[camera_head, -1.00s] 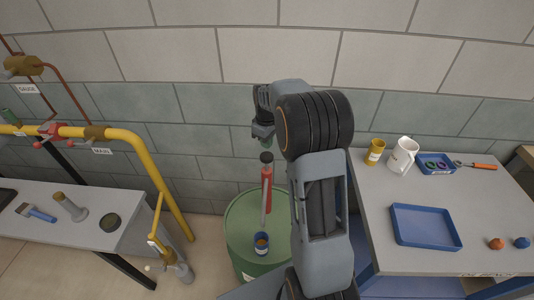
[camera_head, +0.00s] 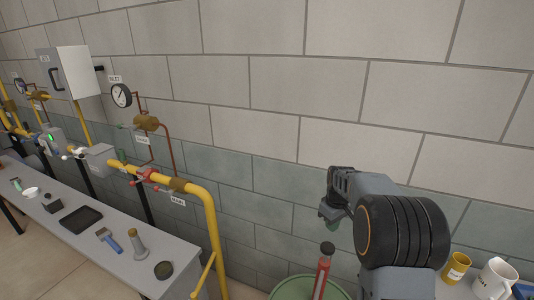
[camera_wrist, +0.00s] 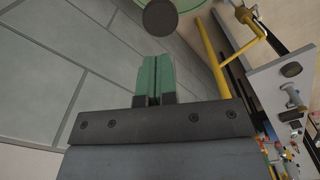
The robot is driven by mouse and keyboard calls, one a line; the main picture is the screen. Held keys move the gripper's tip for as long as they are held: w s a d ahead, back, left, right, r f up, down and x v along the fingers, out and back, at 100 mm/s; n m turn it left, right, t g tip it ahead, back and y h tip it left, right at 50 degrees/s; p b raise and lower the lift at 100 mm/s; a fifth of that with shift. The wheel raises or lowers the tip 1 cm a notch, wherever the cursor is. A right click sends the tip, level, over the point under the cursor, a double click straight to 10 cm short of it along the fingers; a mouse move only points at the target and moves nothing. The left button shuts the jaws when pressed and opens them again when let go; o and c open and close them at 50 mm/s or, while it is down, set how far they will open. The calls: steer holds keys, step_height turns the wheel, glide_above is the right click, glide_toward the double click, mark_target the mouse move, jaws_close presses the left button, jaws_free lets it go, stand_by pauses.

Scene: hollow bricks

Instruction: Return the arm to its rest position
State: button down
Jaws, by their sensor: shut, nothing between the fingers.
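My gripper (camera_wrist: 153,80) shows in the wrist view as two green fingers pressed together with nothing between them. In the head view my gripper (camera_head: 333,225) hangs small at the end of my folded arm, right of the middle, in front of the block wall. A red cylinder with a black top (camera_head: 322,270) stands below it at the green drum (camera_head: 283,289). In the wrist view a dark round top (camera_wrist: 160,16) lies beyond the fingertips against the drum's green, apart from them.
A yellow pipe (camera_head: 209,215) runs down left of the drum. A long grey bench (camera_head: 75,245) holds a blue-handled brush (camera_head: 110,240) and a black tray (camera_head: 81,219). A yellow mug (camera_head: 456,267) and a white mug (camera_head: 494,279) stand at lower right. The wall (camera_head: 300,90) is close behind.

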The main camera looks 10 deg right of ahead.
steer(key=s+a+r+m+t, duration=0.2)
steer(key=s+a+r, duration=0.2)
steer(key=s, duration=0.7)
steer(key=s+a+r+m+t+b, duration=0.1)
steer(key=s+a+r+m+t, duration=0.1)
steer(key=s+a, duration=0.4)
steer(key=s+r+m, duration=0.1)
steer(key=s, duration=0.4)
steer(key=shift+s+a+r+m+t, duration=0.25)
steer(key=shift+a+r+m+t, duration=0.05)
steer(key=shift+a+r+t, duration=0.1)
